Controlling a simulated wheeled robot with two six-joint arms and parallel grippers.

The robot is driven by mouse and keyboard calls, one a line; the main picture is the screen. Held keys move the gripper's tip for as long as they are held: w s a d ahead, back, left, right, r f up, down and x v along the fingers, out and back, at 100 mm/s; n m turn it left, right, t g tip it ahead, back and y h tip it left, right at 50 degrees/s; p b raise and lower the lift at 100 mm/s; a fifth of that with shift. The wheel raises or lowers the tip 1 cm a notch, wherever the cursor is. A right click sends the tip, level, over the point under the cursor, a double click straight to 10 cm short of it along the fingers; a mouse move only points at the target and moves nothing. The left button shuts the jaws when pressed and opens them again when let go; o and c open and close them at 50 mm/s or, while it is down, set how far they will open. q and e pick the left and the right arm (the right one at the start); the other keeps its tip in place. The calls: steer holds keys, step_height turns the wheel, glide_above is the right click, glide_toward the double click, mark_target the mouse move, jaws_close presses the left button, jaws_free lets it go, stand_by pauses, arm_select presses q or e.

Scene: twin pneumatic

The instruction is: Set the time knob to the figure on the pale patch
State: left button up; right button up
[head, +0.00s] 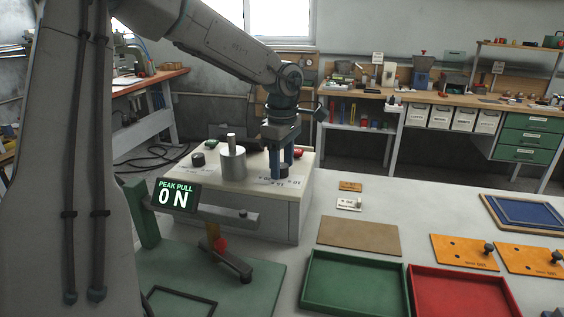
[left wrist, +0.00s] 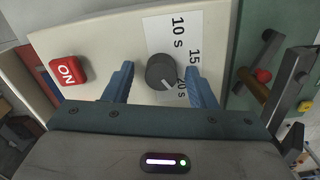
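The time knob (left wrist: 161,71) is a dark round knob on the cream box, seen in the left wrist view. A white scale plate (left wrist: 160,31) beside it reads 10 s, 15 and 20 s. A pale mark on the knob points to the lower right, near the 20 s side. My left gripper (left wrist: 160,72) has its blue fingers on either side of the knob, with gaps on both sides. In the head view the left gripper (head: 281,168) points down at the box, hiding the knob. A small pale patch (head: 348,204) lies on the table; its print is too small to read. My right gripper is not in view.
The cream box (head: 266,217) also carries a metal cylinder (head: 233,164), a dark knob (head: 198,160) and a red ON button (left wrist: 67,69). A display (head: 176,194) reads PEAK PULL 0 N. Green (head: 345,309) and red (head: 418,309) trays stand in front.

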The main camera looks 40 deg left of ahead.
mark_target(282, 165)
arm_select(q)
step_height(282, 165, up, 6)
steer(key=shift+r+p, duration=0.95)
steer(key=shift+p, duration=0.15)
steer(key=shift+r+p, duration=1.4)
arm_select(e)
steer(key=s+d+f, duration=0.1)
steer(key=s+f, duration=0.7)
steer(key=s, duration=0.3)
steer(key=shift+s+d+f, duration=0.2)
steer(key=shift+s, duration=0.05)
